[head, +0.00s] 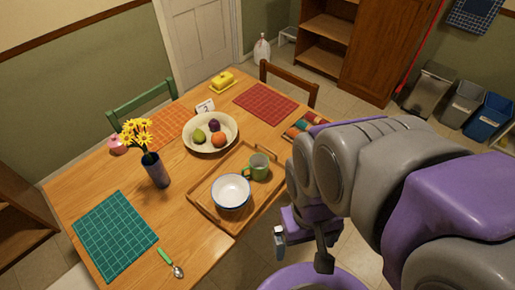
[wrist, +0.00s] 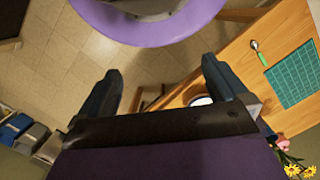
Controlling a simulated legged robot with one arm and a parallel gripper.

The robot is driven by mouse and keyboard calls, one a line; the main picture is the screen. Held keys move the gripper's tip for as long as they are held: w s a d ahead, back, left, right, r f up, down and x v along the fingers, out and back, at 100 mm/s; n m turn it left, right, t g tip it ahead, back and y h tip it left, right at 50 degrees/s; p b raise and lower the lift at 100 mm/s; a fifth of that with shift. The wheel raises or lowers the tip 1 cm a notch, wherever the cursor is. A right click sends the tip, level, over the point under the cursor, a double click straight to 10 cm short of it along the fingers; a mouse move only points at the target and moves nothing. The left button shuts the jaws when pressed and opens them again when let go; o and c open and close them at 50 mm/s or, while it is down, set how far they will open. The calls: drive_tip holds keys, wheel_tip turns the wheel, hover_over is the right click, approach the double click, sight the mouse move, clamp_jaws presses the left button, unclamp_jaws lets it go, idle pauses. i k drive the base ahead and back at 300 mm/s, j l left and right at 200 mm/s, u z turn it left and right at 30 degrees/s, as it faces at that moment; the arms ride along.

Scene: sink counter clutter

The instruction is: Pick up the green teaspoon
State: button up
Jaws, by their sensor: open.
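The green teaspoon (head: 171,262) lies on the wooden table (head: 188,225), near its front edge. It has a green handle and a metal bowl, and lies beside a teal placemat (head: 115,235). In the wrist view the teaspoon (wrist: 259,52) is small, at the upper right. My gripper (head: 300,252) hangs off the table's right side, well apart from the teaspoon.
A wooden tray (head: 205,206) holds a white bowl (head: 231,188) and a green mug (head: 259,167). A blue vase (head: 156,171) with yellow flowers stands behind the teal placemat. A fruit bowl (head: 190,135) sits farther back. The table around the teaspoon's right side is clear.

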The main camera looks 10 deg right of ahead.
sight(178, 271)
drive_tip(key=u, duration=1.7)
drive_tip(key=k+l, duration=0.1)
drive_tip(key=u, duration=0.05)
